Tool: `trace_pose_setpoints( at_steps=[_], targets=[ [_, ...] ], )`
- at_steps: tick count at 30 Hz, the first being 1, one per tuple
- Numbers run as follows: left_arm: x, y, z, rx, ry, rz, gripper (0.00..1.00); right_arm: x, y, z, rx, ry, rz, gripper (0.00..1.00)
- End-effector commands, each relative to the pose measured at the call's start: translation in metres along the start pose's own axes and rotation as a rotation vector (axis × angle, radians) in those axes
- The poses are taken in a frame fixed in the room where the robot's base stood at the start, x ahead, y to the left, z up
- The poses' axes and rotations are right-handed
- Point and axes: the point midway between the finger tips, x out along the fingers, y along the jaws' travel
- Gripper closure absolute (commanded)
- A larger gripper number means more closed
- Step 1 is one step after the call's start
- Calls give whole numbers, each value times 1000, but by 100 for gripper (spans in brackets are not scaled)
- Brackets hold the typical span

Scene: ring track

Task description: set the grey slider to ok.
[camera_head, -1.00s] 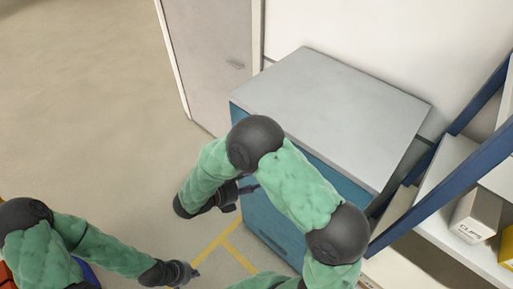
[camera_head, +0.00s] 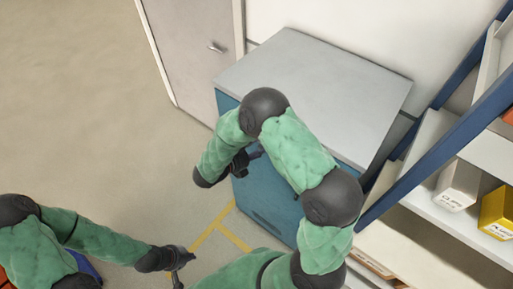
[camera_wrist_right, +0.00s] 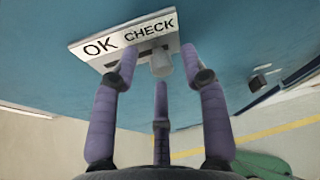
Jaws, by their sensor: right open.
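In the right wrist view, a white plate marked OK and CHECK (camera_wrist_right: 105,45) is fixed on the blue cabinet front. The grey slider knob (camera_wrist_right: 160,64) sits at the CHECK side of its dark slot, right of OK. My right gripper (camera_wrist_right: 162,76) is open, its purple-grey fingers spread around the knob with gaps visible on both sides. In the head view my right gripper (camera_head: 246,161) is at the front of the blue cabinet (camera_head: 268,205); the plate and knob are hidden there. My left gripper (camera_head: 181,263) is low over the floor, away from the cabinet; its jaws are too small to read.
The cabinet has a grey top (camera_head: 320,85). A door with a handle (camera_head: 215,47) stands behind it. At right, a blue-framed shelf (camera_head: 430,165) holds a white box (camera_head: 457,186) and a yellow box (camera_head: 497,212). The floor (camera_head: 90,110) at left is clear.

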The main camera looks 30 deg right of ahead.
Motion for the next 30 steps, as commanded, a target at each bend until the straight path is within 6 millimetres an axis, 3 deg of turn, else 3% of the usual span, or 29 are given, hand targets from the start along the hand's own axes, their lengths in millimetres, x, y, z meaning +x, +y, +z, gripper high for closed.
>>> trace_pose_setpoints(
  at_steps=[10,15,23,30],
  targets=[
    [0,0,0,0,0,0,100,3,0,0,0,0,0,55],
    [0,0,0,0,0,0,100,3,0,0,1,-1,0,100],
    [2,-1,0,0,0,0,100,3,4,2,5,-3,-1,100],
    [19,-7,-1,0,0,0,100,-1,43,13,9,-5,0,100]
  ],
)
